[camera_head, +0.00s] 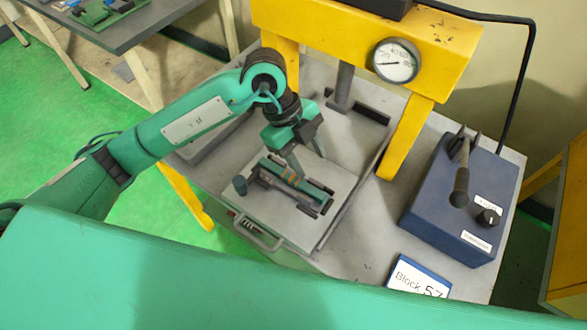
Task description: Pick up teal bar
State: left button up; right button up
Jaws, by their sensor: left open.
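The teal bar (314,190) lies in a dark grey fixture on a light metal plate (263,216) under the yellow press. Orange marks show near its middle. My left gripper (309,167) reaches down over the bar from above. Its two fingers are spread apart, one close to the bar's middle and the other toward its far side. The gripper holds nothing, and I cannot tell whether a finger touches the bar. My right gripper is not in view.
The yellow press frame (405,130) with a round gauge (395,60) stands behind and right of the plate. A blue control box (461,200) with a lever stands at right. A "Block 57" sign (418,277) lies in front. A grey table (130,30) is at the back left.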

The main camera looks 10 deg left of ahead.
pick_arm(q)
jog(key=w+a+n+t+y, duration=0.1)
jog(key=w+a+n+y, duration=0.1)
jog(key=w+a+y, duration=0.3)
jog(key=h+p, duration=0.1)
jog(key=p, duration=0.1)
send_over(291, 177)
jog(key=a, duration=0.1)
jog(key=f, duration=0.8)
jog(key=shift+w+f, duration=0.15)
jog(key=shift+w, duration=0.1)
jog(key=f, duration=0.1)
jog(key=f+p, duration=0.1)
jog(key=f, duration=0.2)
jog(key=shift+s+d+f+p, duration=0.25)
jog(key=shift+d+f+p, duration=0.05)
jog(key=shift+d, duration=0.1)
jog(key=shift+f, duration=0.4)
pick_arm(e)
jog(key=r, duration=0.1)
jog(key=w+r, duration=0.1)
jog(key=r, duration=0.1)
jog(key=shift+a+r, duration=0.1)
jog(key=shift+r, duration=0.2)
pick_arm(q)
jog(key=shift+c, duration=0.5)
grip_shut()
